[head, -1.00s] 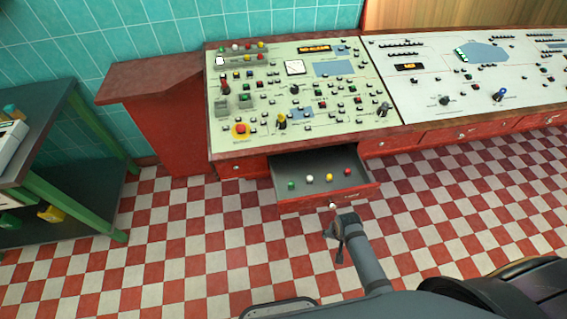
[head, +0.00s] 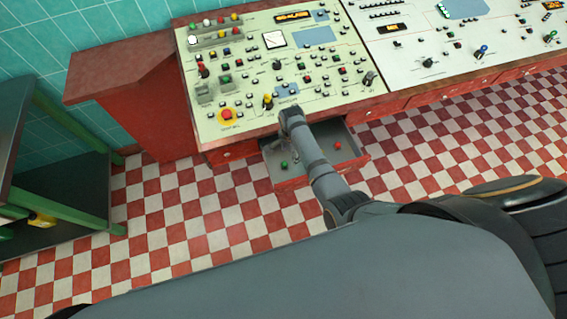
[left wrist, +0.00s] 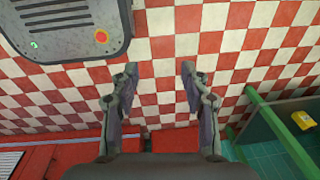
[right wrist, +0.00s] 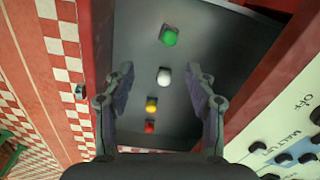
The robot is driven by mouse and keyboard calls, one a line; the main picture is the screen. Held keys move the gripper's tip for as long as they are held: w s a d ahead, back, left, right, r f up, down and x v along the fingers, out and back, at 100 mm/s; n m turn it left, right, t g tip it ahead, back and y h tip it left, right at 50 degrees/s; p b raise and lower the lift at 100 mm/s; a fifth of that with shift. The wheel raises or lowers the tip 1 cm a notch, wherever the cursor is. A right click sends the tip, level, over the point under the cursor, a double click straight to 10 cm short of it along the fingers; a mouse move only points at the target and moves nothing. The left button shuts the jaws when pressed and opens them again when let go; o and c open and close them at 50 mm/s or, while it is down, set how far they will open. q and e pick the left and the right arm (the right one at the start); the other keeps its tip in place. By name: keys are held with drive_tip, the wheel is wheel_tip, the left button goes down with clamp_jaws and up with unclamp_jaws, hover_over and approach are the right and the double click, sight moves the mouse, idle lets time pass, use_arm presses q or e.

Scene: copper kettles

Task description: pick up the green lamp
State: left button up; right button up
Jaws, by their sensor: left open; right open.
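The green lamp (head: 284,164) is a small round-topped piece in the open drawer (head: 262,172). In the right wrist view the green lamp (right wrist: 169,36) lies ahead of my fingertips, farthest along a row with a white lamp (right wrist: 164,76), a yellow lamp (right wrist: 151,106) and a red lamp (right wrist: 149,126). My right gripper (right wrist: 162,70) is open and empty above the drawer, its tips either side of the white lamp in that view; contact cannot be told. In the head view my right arm hides the white and yellow lamps. My left gripper (left wrist: 160,70) is open and empty over the floor.
The control panel (head: 240,75) stands behind the drawer, with raised knobs and a rack of coloured lamps (head: 215,34). A green-legged shelf (head: 70,212) stands at the left. The checkered floor (head: 175,215) between is clear.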

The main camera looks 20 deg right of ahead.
sight(284, 164)
drive_tip(key=shift+w+a+f+m+b, duration=0.1)
drive_tip(key=shift+w+a+m+b, duration=0.25)
drive_tip(key=shift+w+a+m, duration=0.35)
wheel_tip(284, 164, down, 5)
drive_tip(key=b, duration=0.5)
drive_tip(key=shift+w+a, duration=0.1)
use_arm(q)
drive_tip(key=f, duration=0.1)
drive_tip(key=w+f, duration=0.1)
drive_tip(key=f, duration=0.1)
drive_tip(key=w+f, duration=0.1)
drive_tip(key=f, duration=0.1)
drive_tip(key=shift+a+f, duration=0.15)
drive_tip(key=shift+f, duration=0.1)
use_arm(e)
wheel_tip(284, 164, down, 5)
drive_tip(key=b, duration=0.6)
drive_tip(key=shift+f, duration=0.1)
drive_tip(key=shift+r, duration=0.2)
use_arm(q)
wheel_tip(284, 164, down, 6)
drive_tip(key=shift+s+r, duration=0.1)
use_arm(e)
drive_tip(key=shift+s, duration=0.2)
drive_tip(key=c, duration=1.1)
